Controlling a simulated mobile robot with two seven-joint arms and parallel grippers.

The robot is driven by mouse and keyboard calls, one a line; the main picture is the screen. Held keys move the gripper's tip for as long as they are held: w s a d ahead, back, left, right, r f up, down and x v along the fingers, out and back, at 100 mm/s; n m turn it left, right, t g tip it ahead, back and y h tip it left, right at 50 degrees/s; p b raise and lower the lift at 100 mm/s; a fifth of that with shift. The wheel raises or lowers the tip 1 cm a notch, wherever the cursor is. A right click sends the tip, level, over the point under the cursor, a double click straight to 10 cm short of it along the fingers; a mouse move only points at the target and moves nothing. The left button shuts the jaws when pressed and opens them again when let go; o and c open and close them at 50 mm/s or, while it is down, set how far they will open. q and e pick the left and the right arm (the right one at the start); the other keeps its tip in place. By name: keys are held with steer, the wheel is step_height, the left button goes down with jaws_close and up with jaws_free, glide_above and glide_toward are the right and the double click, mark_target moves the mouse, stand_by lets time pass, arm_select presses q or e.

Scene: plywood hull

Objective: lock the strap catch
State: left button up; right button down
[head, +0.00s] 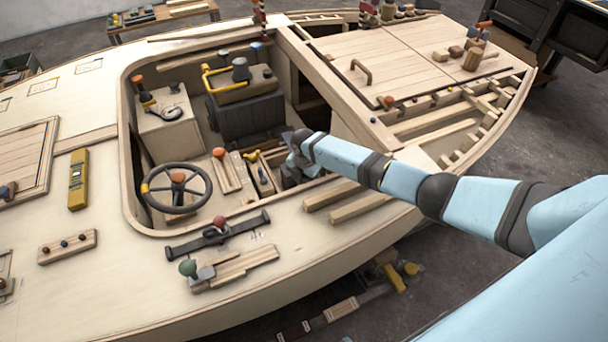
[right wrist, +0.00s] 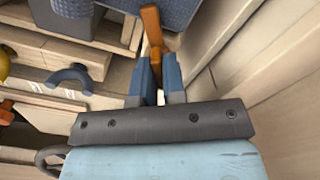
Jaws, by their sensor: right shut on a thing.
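My right gripper (head: 292,165) reaches down into the cockpit opening from the right, close to the inner wall. In the right wrist view its two blue-grey fingers (right wrist: 158,85) are closed around an orange bar (right wrist: 152,28), which rises between them toward a dark grey block (right wrist: 165,8). I cannot tell whether this bar belongs to the strap catch; the arm hides it in the head view. A dark strap with a red-knobbed fitting (head: 216,231) lies across the near deck, left of my gripper and apart from it. My left gripper is not in view.
The steering wheel (head: 176,189), a black seat box (head: 250,117) and a yellow-handled piece (head: 254,157) are in the cockpit. A green-knobbed block (head: 189,268) stands on the near deck. A pale cockpit wall (right wrist: 260,80) runs close beside my right fingers.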

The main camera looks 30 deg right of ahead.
steer(key=m, duration=0.1)
steer(key=m+p, duration=0.1)
steer(key=shift+d+r+m, duration=0.1)
steer(key=shift+r+m, duration=0.1)
steer(key=shift+m, duration=0.2)
steer(key=m+p, duration=0.1)
steer(key=m, duration=0.2)
steer(key=shift+f+p, duration=0.1)
steer(key=shift+p, duration=0.25)
steer(key=shift+m, duration=0.3)
steer(key=shift+w, duration=0.1)
steer(key=c, duration=1.2)
jaws_free()
